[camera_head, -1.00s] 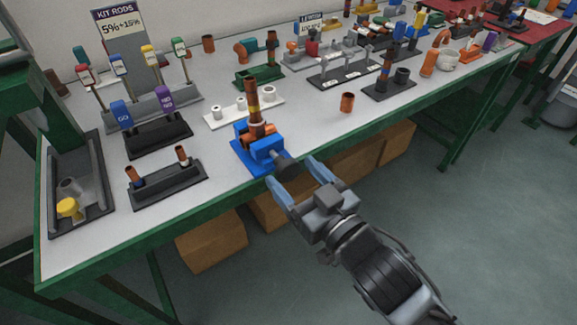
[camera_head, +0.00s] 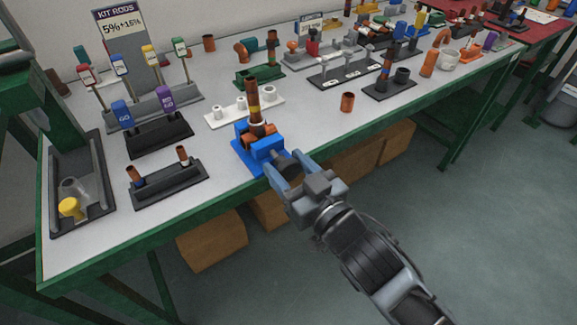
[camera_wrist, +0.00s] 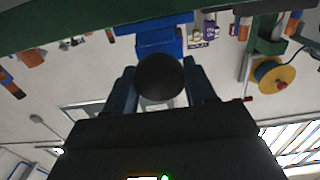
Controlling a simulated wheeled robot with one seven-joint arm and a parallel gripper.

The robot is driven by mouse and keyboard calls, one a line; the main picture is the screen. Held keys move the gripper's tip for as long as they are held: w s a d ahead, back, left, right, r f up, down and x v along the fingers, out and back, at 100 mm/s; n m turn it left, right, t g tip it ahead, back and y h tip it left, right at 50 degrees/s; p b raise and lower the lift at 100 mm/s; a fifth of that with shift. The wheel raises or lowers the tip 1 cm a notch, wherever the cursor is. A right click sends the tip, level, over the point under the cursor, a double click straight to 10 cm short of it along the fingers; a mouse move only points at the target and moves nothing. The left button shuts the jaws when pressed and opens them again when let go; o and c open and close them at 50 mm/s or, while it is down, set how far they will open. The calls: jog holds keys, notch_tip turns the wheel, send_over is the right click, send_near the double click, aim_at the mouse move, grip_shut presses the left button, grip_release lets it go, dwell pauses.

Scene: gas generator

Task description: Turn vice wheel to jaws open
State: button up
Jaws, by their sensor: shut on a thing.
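The blue vice (camera_head: 256,157) stands at the front edge of the grey table, with a copper rod (camera_head: 254,103) upright in it. Its dark round wheel (camera_head: 289,166) faces the front right, over the table edge. My gripper (camera_head: 284,172) is at the wheel, with its two blue-grey fingers on either side of it, shut on it. In the wrist view the wheel (camera_wrist: 160,76) is a dark disc between the fingers, with the blue vice (camera_wrist: 160,38) behind it. The vice jaws are partly hidden by the rod and copper parts.
A dark rack with two short rods (camera_head: 168,178) stands left of the vice. A white rack (camera_head: 244,111) is behind it. A loose copper cup (camera_head: 347,102) stands to the right. Cardboard boxes (camera_head: 212,242) are under the table. The floor in front is clear.

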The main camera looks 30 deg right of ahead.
jog(key=shift+c, duration=0.9)
jog(key=n+p, duration=0.1)
jog(key=n, duration=0.2)
jog(key=shift+a, duration=0.1)
jog(key=n+p, duration=0.1)
jog(key=n, duration=0.2)
jog(key=shift+n, duration=0.3)
jog(key=n, duration=0.3)
jog(key=shift+a+f+n+p, duration=0.1)
jog(key=shift+a+n+p, duration=0.05)
jog(key=shift+n+p, duration=0.2)
jog(key=shift+f+n, duration=0.1)
jog(key=shift+n, duration=1.75)
